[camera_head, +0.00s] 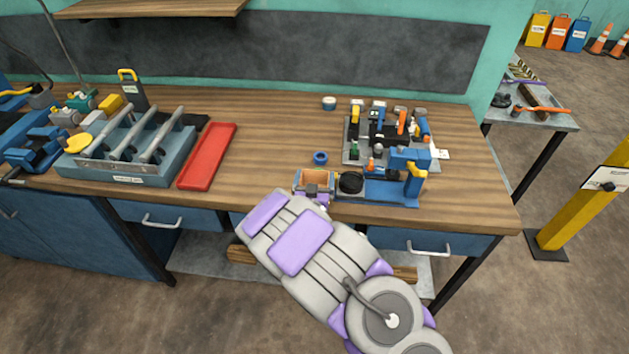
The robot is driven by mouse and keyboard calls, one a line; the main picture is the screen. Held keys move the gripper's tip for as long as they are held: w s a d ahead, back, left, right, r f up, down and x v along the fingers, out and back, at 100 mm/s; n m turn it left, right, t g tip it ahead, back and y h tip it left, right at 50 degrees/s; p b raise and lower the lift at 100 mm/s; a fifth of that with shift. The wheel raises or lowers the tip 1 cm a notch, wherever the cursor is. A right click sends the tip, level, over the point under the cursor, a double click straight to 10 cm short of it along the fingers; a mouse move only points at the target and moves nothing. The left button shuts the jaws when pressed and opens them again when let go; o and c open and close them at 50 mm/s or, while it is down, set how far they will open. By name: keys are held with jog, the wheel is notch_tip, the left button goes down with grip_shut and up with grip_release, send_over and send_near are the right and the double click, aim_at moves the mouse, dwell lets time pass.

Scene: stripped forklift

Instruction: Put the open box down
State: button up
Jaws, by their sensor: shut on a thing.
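The open box (314,176) is small, with an orange-brown inside, and shows at the front part of the wooden workbench (262,135). My gripper (314,191) is at the box's near side and is shut on it. My grey and purple arm reaches up from the lower right and hides part of the box's near side. I cannot tell whether the box's underside touches the bench top.
A round black dish (350,183) and a blue fixture (398,190) stand close to the right of the box. A blue ring (320,157) lies just behind it. A red tray (207,156) and a grey-blue rack (125,165) are to the left. Bare bench lies between tray and box.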

jog(key=shift+d+r, duration=0.15)
jog(key=shift+d, duration=0.9)
jog(key=shift+s+a+f, duration=0.1)
jog(key=shift+a+f, duration=0.55)
jog(key=shift+a, duration=0.05)
jog(key=o, duration=0.7)
jog(key=shift+d, duration=0.4)
jog(key=shift+a+r, duration=0.1)
jog(key=shift+r, duration=0.25)
jog(key=shift+s+a, duration=0.1)
jog(key=shift+s, duration=0.2)
jog(key=s, duration=0.3)
jog(key=s+p, duration=0.1)
jog(key=s, duration=0.3)
jog(key=s+p, duration=0.1)
jog(key=s, duration=0.3)
jog(key=shift+s+a+r, duration=0.1)
jog(key=shift+a+r, duration=0.05)
jog(key=shift+r, duration=0.15)
